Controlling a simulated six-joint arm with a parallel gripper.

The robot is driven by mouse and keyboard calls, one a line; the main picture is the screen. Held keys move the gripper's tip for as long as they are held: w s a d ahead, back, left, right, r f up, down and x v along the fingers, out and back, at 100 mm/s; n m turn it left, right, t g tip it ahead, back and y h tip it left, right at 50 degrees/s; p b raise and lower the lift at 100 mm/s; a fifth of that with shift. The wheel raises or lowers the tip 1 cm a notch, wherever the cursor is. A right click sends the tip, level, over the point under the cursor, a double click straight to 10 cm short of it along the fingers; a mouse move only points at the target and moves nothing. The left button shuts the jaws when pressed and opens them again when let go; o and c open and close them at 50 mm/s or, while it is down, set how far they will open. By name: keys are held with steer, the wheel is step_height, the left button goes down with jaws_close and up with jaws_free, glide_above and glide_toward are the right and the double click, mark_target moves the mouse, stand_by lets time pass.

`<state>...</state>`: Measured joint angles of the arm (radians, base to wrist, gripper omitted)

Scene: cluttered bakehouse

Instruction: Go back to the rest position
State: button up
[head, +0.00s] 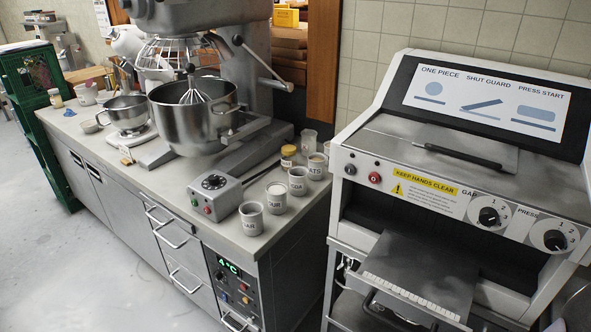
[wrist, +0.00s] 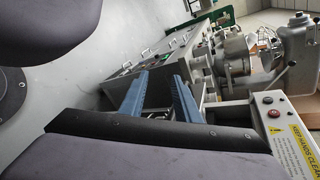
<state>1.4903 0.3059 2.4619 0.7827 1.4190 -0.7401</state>
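My gripper (wrist: 159,77) shows in the wrist view as two blue fingers. They stand apart with nothing between them, so it is open and empty. It hangs in free air, and no thing touches its fingers. The counter and mixer lie beyond it in that view. My gripper does not show in the head view.
The dough machine (head: 430,190) stands at the right; its panel also edges into the wrist view (wrist: 290,125). The steel counter (head: 225,235) carries a big mixer bowl (head: 195,125), a control box (head: 213,192) and several labelled cups. Open grey floor (head: 75,260) lies left.

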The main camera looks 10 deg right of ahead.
steer(key=s+a+f+n+g+h, duration=0.2)
steer(key=a+f+n+g+h, duration=0.4)
steer(key=n+g, duration=0.5)
steer(key=w+a+r+n+t+h+p, duration=0.1)
steer(key=w+a+n+h, duration=0.2)
steer(key=w+a+n, duration=0.1)
steer(key=shift+w+t, duration=0.3)
steer(key=shift+w, duration=0.55)
steer(key=shift+a, duration=0.1)
step_height(320, 180, down, 23)
steer(key=b, duration=2.3)
steer(key=shift+f, duration=0.1)
